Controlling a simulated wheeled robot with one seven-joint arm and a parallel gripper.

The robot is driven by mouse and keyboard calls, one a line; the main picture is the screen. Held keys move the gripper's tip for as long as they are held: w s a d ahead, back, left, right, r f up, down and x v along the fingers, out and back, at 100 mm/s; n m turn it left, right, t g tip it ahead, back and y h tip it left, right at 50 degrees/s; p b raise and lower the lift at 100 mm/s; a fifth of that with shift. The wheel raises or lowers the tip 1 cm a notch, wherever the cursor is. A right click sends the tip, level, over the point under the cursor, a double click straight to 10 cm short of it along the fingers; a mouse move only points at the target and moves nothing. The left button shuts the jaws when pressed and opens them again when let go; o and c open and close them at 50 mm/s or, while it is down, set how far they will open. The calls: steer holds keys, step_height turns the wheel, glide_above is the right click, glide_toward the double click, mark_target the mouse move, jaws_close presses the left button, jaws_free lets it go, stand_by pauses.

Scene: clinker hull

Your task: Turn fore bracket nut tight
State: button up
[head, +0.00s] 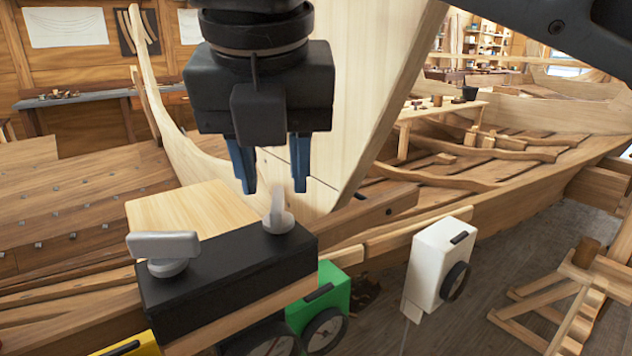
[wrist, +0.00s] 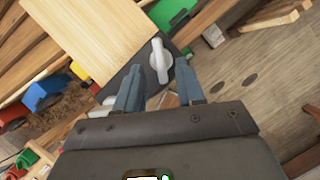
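A black bracket block (head: 225,285) lies along the hull's edge with two pale grey wing nuts on top. One wing nut (head: 279,222) stands at its right end, its wing upright and seen nearly edge-on. The other wing nut (head: 166,252) is at the left end, its wing seen broadside. No label shows which is the fore one. My gripper (head: 274,188) is open, pointing down just above the right-end nut, with its blue fingers apart. In the wrist view the nut (wrist: 160,62) shows just beyond and between the fingertips (wrist: 159,82), with no contact visible.
A pale wood block (head: 185,208) sits behind the bracket. Green (head: 322,295) and yellow (head: 130,346) dial boxes are close by the bracket. A white dial box (head: 436,265) stands to the right. A tall hull post (head: 370,70) rises behind my gripper.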

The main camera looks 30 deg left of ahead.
mark_target(277, 197)
steer(key=shift+x, duration=1.55)
jaws_close()
